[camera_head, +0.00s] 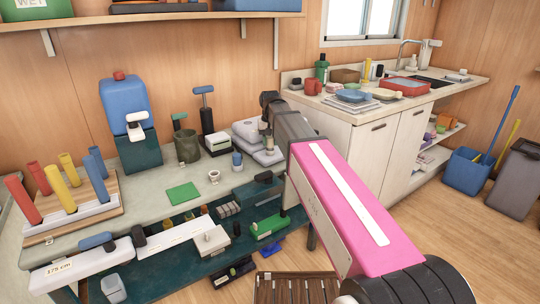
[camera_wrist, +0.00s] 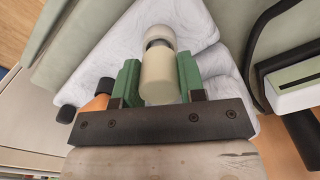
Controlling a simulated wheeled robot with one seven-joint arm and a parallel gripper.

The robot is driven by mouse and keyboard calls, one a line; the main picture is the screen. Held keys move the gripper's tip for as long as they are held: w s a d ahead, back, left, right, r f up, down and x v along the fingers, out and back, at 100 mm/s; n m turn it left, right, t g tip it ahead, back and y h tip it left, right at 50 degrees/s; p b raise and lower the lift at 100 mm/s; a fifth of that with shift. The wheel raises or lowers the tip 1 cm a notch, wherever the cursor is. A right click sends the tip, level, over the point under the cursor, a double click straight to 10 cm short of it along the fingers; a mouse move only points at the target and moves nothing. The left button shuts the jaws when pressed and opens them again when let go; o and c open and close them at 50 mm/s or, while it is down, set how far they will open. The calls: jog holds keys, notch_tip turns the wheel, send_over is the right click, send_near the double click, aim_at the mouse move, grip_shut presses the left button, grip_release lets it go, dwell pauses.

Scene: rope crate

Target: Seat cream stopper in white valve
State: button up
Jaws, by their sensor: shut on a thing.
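The cream stopper (camera_wrist: 159,82) is a rounded cylinder between the green finger pads of my gripper (camera_wrist: 158,88) in the wrist view. A dark band and a rounded cream end show at its far side. In the head view my gripper (camera_head: 268,136) is over the pale grey moulded case at the back of the bench; the stopper is small there. A small white ring-topped piece (camera_head: 214,177) stands on the bench left of my gripper and may be the white valve; I cannot tell for certain. My gripper is apart from it.
A blue-grey cup (camera_head: 237,160) stands between that piece and the pale grey case (camera_head: 262,154). A green square (camera_head: 183,194) lies to the left. A dark olive canister (camera_head: 187,146) and a black device (camera_head: 217,144) stand behind. Bench surface around the green square is clear.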

jog(key=shift+f, duration=0.65)
dwell(0.8)
jog(key=o, duration=1.1)
jog(key=shift+r, duration=0.1)
notch_tip(320, 180, up, 11)
jog(key=shift+f, duration=0.2)
